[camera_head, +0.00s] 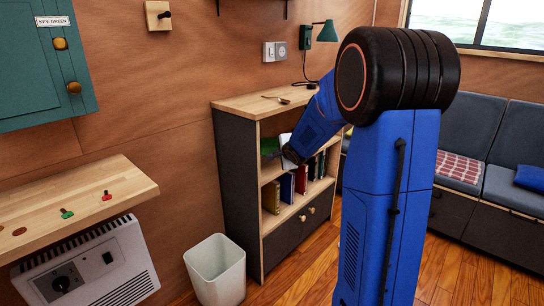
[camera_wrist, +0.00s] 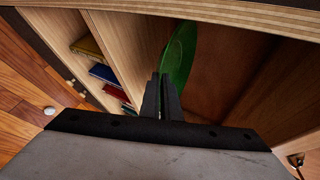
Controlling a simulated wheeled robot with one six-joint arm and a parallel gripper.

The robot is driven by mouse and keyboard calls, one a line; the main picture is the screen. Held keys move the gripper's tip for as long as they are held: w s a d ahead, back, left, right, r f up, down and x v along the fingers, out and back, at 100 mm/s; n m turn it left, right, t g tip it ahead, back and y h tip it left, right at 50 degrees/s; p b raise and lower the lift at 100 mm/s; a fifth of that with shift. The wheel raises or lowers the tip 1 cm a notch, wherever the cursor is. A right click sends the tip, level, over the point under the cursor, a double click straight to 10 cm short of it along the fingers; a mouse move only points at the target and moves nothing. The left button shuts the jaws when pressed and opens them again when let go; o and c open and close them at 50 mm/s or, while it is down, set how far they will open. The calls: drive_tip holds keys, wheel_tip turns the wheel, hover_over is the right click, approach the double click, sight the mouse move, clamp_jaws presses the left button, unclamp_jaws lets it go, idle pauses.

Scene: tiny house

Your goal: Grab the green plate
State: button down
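The green plate (camera_wrist: 181,52) is inside the upper compartment of the wooden shelf unit. In the wrist view it shows nearly edge-on and rises from between my fingertips. In the head view a small green part of it (camera_head: 269,146) shows left of my gripper (camera_head: 291,154). In the wrist view the fingers of my gripper (camera_wrist: 162,90) are close together, with the plate's rim between them. The plate's lower part is hidden behind the fingers.
The shelf unit (camera_head: 236,104) has a side wall and a top board close around my gripper. Books (camera_head: 286,187) stand on the shelf below. A white bin (camera_head: 216,268) stands on the floor before the unit. A cushioned bench (camera_head: 498,187) is at right.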

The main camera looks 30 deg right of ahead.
drive_tip(key=s+d, duration=0.5)
drive_tip(key=s, duration=1)
drive_tip(key=shift+d, duration=0.2)
